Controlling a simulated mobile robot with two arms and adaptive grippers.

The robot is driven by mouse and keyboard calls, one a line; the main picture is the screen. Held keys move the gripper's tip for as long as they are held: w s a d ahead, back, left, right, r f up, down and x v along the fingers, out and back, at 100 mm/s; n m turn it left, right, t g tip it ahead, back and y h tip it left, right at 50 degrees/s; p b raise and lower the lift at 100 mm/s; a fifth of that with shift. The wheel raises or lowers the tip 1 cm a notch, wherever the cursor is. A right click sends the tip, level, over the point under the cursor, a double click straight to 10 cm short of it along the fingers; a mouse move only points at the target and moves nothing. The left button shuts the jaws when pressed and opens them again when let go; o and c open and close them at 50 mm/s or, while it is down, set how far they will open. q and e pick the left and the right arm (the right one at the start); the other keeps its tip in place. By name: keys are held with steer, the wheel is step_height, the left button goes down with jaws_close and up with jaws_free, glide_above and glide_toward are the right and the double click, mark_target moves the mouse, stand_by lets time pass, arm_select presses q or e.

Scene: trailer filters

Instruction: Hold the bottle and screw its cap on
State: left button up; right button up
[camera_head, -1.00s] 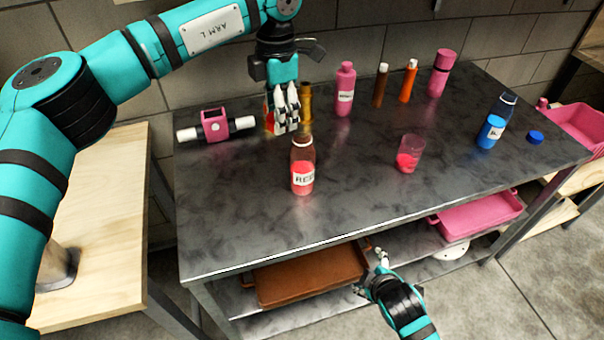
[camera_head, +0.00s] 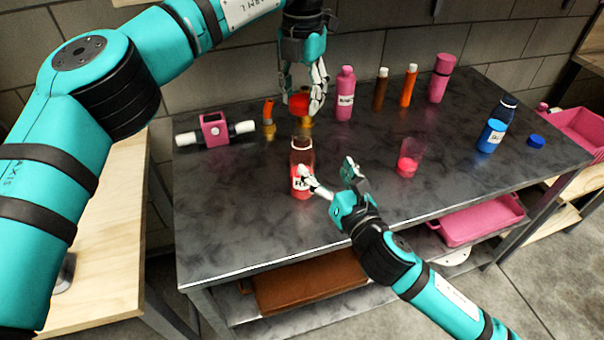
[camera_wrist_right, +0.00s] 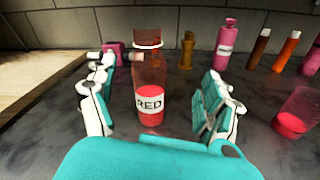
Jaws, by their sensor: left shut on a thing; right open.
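The clear bottle (camera_head: 302,160) with red contents and a RED label stands upright and uncapped on the dark table. It also shows in the right wrist view (camera_wrist_right: 150,90), between the spread fingers. My right gripper (camera_head: 328,176) is open at the bottle, one finger on each side; contact is not clear. My left gripper (camera_head: 304,98) is shut on a red cap (camera_head: 299,103), held above the table beyond the bottle. Part of the cap is hidden by the fingers. The left gripper is not seen in the right wrist view.
A pink holder with white ends (camera_head: 214,129) and an orange-topped brass item (camera_head: 268,118) stand left. A pink bottle (camera_head: 345,95) is behind, a clear cup (camera_head: 409,158) right. A blue bottle (camera_head: 496,125) and blue cap (camera_head: 536,141) are at far right.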

steer(key=n, duration=0.1)
steer(key=a+n+y, duration=0.1)
steer(key=r+n, duration=0.1)
steer(key=n, duration=0.1)
steer(key=shift+w+a+r+y, duration=0.1)
steer(key=shift+w+a+y, duration=0.2)
step_height(320, 180, down, 8)
steer(key=shift+r, duration=0.25)
steer(key=x, duration=0.6)
steer(key=shift+f, duration=0.3)
steer(key=shift+x, duration=0.75)
